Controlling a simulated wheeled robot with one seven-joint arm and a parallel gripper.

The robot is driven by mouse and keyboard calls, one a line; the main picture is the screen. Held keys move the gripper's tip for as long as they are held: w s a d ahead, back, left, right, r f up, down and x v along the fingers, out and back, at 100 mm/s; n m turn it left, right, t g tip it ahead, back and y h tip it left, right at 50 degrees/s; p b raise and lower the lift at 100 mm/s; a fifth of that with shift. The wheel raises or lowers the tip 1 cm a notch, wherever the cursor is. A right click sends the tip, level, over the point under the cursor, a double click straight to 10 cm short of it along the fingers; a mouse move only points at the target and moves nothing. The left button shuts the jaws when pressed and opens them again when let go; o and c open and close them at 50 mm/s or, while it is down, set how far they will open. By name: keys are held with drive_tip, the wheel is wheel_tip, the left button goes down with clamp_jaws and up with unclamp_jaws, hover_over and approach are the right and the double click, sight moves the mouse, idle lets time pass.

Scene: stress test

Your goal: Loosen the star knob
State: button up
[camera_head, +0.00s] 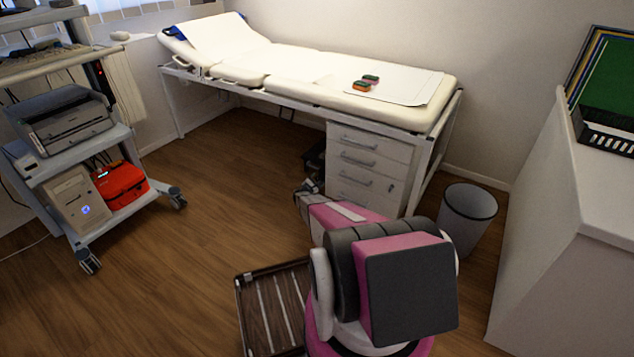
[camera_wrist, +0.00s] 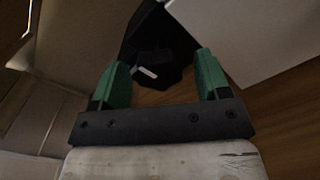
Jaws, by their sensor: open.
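My gripper (camera_wrist: 162,60) is open in the wrist view, its two green fingers apart with nothing held between them. A dark thing (camera_wrist: 155,45) with a small white mark shows beyond and between the fingertips, apart from them as far as I can tell. Its shape is too dark to say whether it is the star knob. In the head view my gripper (camera_head: 306,187) is low, by the left side of the drawer cabinet (camera_head: 368,165). A dark thing (camera_head: 315,160) shows just beyond it under the couch, partly hidden. No star knob can be made out there.
The padded couch (camera_head: 300,65) stands over the cabinet and bears a white sheet with small coloured blocks (camera_head: 362,86). A waste bin (camera_head: 467,215) is right of the cabinet. A wheeled cart (camera_head: 75,185) is at left. The wooden floor (camera_head: 205,215) is clear between cart and arm.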

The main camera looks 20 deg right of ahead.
drive_tip(key=c, duration=0.9)
drive_tip(key=shift+n, duration=0.4)
drive_tip(key=n, duration=0.4)
drive_tip(key=shift+s, duration=0.1)
drive_tip(key=n, duration=0.4)
drive_tip(key=shift+d, duration=0.1)
drive_tip(key=n, duration=0.5)
drive_tip(key=shift+s, duration=0.1)
drive_tip(key=shift+d+n, duration=0.1)
drive_tip(key=shift+n, duration=1.9)
